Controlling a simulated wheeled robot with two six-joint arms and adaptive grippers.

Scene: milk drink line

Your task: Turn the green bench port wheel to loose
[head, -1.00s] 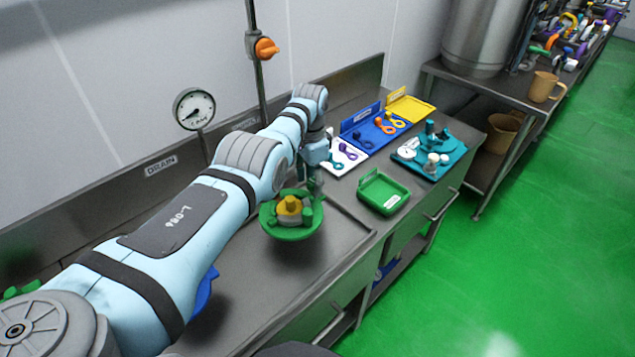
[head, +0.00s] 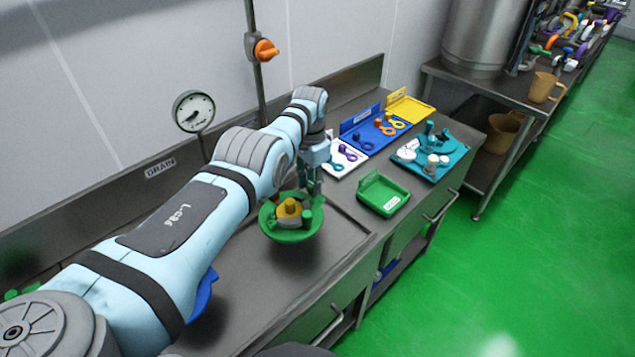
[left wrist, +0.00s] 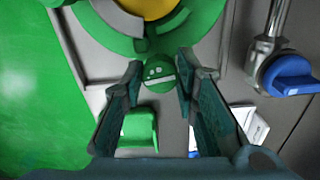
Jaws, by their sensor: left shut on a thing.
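The green bench port wheel (head: 274,232) sits on the steel bench, a round green body with a yellow and grey hub (head: 289,210) in the middle. My left gripper (head: 314,188) is at its far right rim. In the left wrist view, the wheel (left wrist: 205,15) fills the top, and a round green knob (left wrist: 160,72) with pale marks sits between the two fingertips. The left gripper (left wrist: 158,70) is shut on this knob. The wheel's far side is partly hidden by the gripper in the head view. My right gripper is not in view.
A green tray (head: 384,196) lies right of the wheel. A white tray (head: 347,157), blue tray (head: 376,134), yellow tray (head: 410,108) and teal tray (head: 430,158) stand farther back. A gauge (head: 194,111) and a pipe with an orange valve handle (head: 265,51) rise by the wall.

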